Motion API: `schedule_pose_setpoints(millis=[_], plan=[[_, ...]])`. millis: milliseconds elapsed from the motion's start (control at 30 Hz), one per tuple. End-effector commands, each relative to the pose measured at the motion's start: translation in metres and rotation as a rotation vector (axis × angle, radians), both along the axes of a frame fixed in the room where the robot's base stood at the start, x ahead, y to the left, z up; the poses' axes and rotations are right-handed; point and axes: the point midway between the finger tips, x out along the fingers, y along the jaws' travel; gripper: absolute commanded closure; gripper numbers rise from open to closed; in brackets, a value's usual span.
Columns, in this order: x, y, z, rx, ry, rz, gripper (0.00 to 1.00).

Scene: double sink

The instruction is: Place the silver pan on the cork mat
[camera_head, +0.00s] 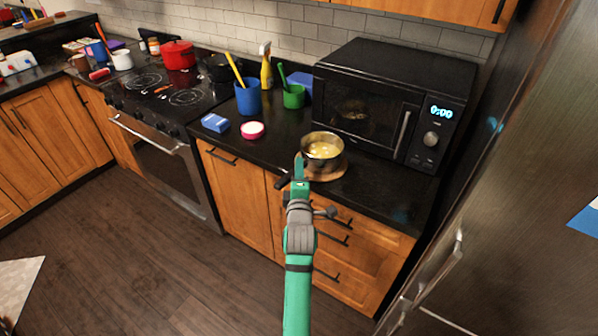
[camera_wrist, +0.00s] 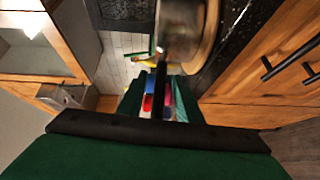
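The silver pan (camera_head: 322,158) stands upright at the counter's front edge, with yellowish contents inside. The round cork mat (camera_head: 331,176) shows beneath it, and the pan appears to rest on it. My gripper (camera_head: 299,168) is at the pan's front left side, partly covering it. In the wrist view, the silver pan (camera_wrist: 181,28) is ahead, with the cork mat's curved edge (camera_wrist: 210,38) beside it. The dark pan handle (camera_wrist: 161,88) runs between the fingers of my gripper (camera_wrist: 158,100). Gaps show beside the handle, so the fingers look open around it.
A black microwave (camera_head: 395,100) stands behind and right of the pan. A pink-lidded tub (camera_head: 252,131), a blue box (camera_head: 215,123), a blue cup (camera_head: 248,98) and a green cup (camera_head: 294,96) are to the left. The counter right of the mat is clear. A fridge (camera_head: 520,190) is at right.

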Motion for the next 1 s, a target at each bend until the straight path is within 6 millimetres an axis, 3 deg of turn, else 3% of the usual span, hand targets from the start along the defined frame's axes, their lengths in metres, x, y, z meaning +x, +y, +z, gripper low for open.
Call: schedule_pose_setpoints(millis=[167, 700, 1000], plan=[[-0.004, 0.0, 0.003, 0.0, 0.0, 0.0, 0.68], [-0.099, 0.006, 0.009, 0.0, 0.001, 0.001, 0.68], [-0.119, 0.006, 0.011, 0.0, 0.001, 0.0, 0.68]])
